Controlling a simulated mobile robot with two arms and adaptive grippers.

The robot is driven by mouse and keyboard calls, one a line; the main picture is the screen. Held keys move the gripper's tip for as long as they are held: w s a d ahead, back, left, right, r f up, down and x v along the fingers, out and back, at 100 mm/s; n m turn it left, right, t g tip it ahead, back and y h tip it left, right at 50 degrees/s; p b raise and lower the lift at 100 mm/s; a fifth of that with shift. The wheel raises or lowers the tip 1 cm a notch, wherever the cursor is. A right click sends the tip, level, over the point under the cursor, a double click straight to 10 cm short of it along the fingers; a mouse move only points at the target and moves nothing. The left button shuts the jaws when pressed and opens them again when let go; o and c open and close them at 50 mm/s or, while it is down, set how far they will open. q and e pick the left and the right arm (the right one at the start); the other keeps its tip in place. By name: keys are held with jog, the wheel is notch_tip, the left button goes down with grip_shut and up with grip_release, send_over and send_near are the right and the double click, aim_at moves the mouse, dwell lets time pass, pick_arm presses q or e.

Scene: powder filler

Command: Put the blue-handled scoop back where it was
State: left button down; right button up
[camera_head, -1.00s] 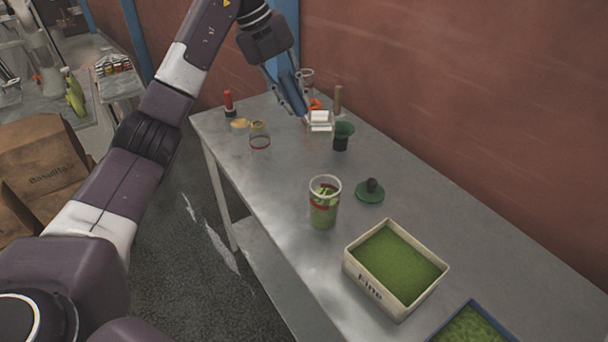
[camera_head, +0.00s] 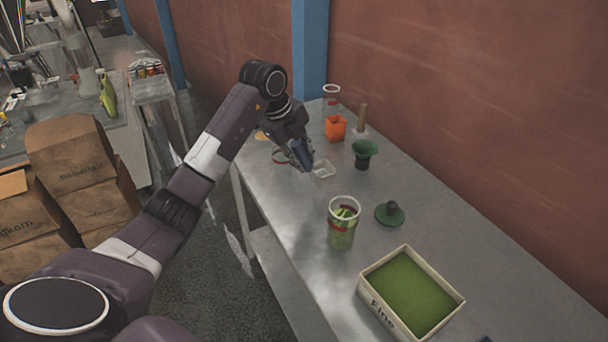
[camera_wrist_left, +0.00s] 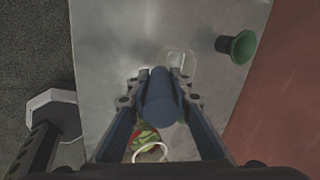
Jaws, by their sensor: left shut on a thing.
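The scoop's blue handle (camera_head: 301,153) is held in my left gripper (camera_head: 298,158), over the far part of the metal table (camera_head: 290,225). In the left wrist view the blue handle (camera_wrist_left: 160,98) lies between the two fingers, which are shut on it. A pale, clear, box-shaped piece (camera_head: 323,169) is just past the handle's end, apparently the scoop's bowl; it also shows in the left wrist view (camera_wrist_left: 180,63). I cannot tell whether it touches the table. My right gripper is out of view.
An orange cup (camera_head: 335,128), wooden-handled tool (camera_head: 362,118) and clear container (camera_head: 331,93) stand behind the gripper.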

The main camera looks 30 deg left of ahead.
pick_arm(q)
notch_tip(320, 180, down, 3)
jog(key=shift+r, duration=0.1)
notch_tip(320, 180, down, 4)
jog(key=shift+r+p, duration=0.1)
jog(key=shift+p, duration=0.5)
jog(key=c, duration=1.7)
grip_release()
jog(key=shift+c, duration=0.2)
jog(key=b+v, duration=0.3)
jog(key=v, duration=0.9)
